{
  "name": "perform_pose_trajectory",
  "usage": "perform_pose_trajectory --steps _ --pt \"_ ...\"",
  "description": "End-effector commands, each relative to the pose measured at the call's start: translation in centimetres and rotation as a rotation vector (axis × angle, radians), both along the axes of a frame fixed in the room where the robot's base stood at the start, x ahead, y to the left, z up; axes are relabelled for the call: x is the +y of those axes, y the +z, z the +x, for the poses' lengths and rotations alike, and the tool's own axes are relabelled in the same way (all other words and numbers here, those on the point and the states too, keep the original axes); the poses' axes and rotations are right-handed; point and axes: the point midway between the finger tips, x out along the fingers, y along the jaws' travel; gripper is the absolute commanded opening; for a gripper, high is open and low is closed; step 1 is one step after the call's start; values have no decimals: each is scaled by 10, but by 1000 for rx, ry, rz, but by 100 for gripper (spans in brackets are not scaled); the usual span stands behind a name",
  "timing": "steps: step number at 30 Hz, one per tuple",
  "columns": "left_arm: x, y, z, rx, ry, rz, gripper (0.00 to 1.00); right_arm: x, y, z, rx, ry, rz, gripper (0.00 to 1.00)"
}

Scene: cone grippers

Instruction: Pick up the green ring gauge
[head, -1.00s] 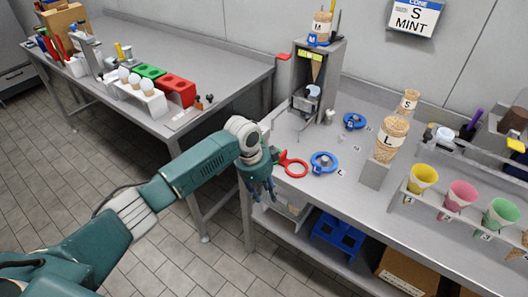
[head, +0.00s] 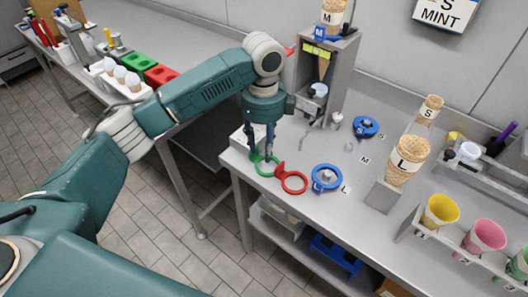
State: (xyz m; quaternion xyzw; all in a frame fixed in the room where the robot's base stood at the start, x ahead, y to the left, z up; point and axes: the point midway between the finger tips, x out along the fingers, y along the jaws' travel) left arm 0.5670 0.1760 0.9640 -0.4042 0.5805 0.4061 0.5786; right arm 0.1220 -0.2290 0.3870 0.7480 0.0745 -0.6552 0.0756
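The green ring gauge (head: 265,173) lies at the near left corner of the right-hand steel table, just left of a red ring gauge (head: 294,191). My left gripper (head: 260,158) comes down over the green ring from above. Its two dark fingers are spread apart, with their tips at the far side of the ring and partly covering it. I cannot tell whether the fingertips touch the ring. My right gripper is not in view.
A blue ring (head: 327,189) lies right of the red one, and another blue ring (head: 365,133) lies farther back. A grey dispenser stand (head: 343,75) rises behind the gripper. A large cone (head: 408,160) and a cone rack (head: 410,237) stand to the right.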

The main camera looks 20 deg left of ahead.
Motion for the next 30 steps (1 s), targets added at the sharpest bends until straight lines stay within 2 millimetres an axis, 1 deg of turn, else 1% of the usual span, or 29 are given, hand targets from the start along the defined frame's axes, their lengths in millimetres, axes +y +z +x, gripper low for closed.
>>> perform_pose_trajectory --steps 1,4,6,9,13,17,19,21,24,29,30 --pt "1 -9 -2 6 1 2 34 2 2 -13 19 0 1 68" --pt "1 -25 -1 4 2 0 34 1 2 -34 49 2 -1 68" --pt "1 -33 -1 3 3 1 34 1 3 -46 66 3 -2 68" --pt "1 -40 -1 2 2 1 34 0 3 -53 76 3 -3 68" --pt "4 -51 -3 4 3 1 34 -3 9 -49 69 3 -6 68" --pt "9 -70 -6 5 3 2 34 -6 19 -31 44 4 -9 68" --pt "8 -81 -5 3 3 0 34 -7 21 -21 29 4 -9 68" --pt "8 -88 -5 2 3 1 34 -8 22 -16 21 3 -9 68" --pt "8 -93 -5 0 2 1 34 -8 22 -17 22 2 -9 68" --pt "8 -94 -5 0 1 1 34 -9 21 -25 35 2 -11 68" --pt "8 -94 -5 0 1 1 32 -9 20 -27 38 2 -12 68"
